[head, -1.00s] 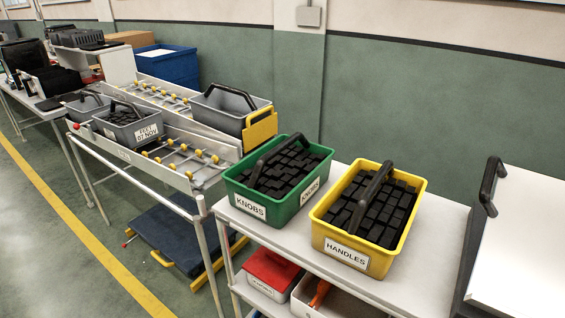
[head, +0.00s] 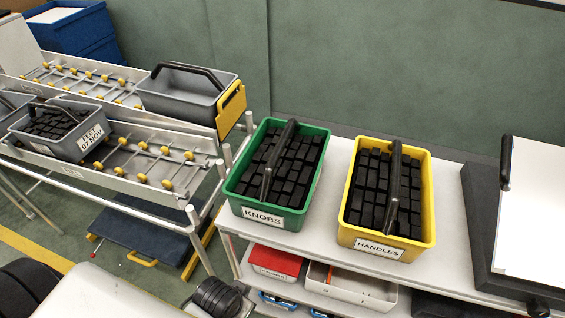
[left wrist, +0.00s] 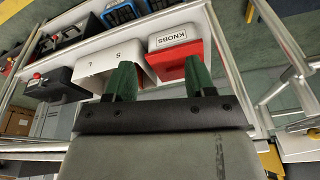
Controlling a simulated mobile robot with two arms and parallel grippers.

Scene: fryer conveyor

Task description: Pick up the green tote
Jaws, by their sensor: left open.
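The green tote (head: 308,199) stands upright at the left end of the white table in the head view. It has a white KNOBS label on its front, a raised black handle across it, and rows of black blocks inside. My left gripper (left wrist: 161,78) shows in the left wrist view with its two green fingers apart and nothing between them. It faces the lower shelf, and the green tote is not visible in that view. Part of my left arm shows at the lower left of the head view, but its fingers cannot be made out there. My right gripper is not in view.
A yellow HANDLES tote (head: 428,206) stands right of the green tote, with a narrow gap between. A roller conveyor with grey totes (head: 187,95) is at the left. A red bin (left wrist: 186,82) and a white bin (left wrist: 106,64) sit on the table's lower shelf.

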